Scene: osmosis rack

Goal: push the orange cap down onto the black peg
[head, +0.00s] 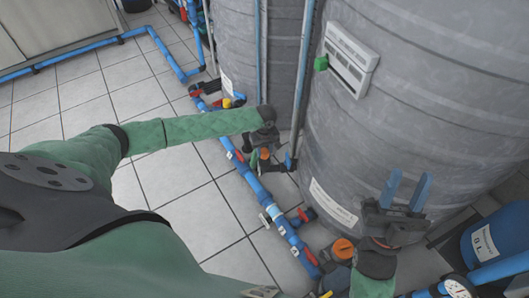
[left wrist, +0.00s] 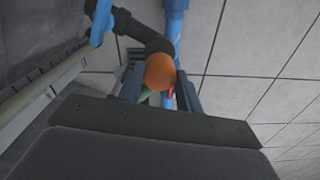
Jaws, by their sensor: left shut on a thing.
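An orange cap (head: 264,154) shows at my left gripper (head: 263,147), beside the large grey tank. In the left wrist view the orange cap (left wrist: 160,72) sits between the two fingers of my left gripper (left wrist: 159,88), which is shut on it. A black pipe fitting (left wrist: 148,38) runs right behind the cap. The black peg cannot be made out; the cap and gripper cover that spot. My right gripper (head: 406,187) has its blue fingers apart and empty, in front of the tank at the right.
Grey tanks (head: 430,110) stand close behind both grippers. A blue pipe (head: 258,187) with valves runs along the tiled floor. Another orange cap (head: 343,248) sits lower right, near my right arm. A blue container (head: 500,235) stands at the right edge.

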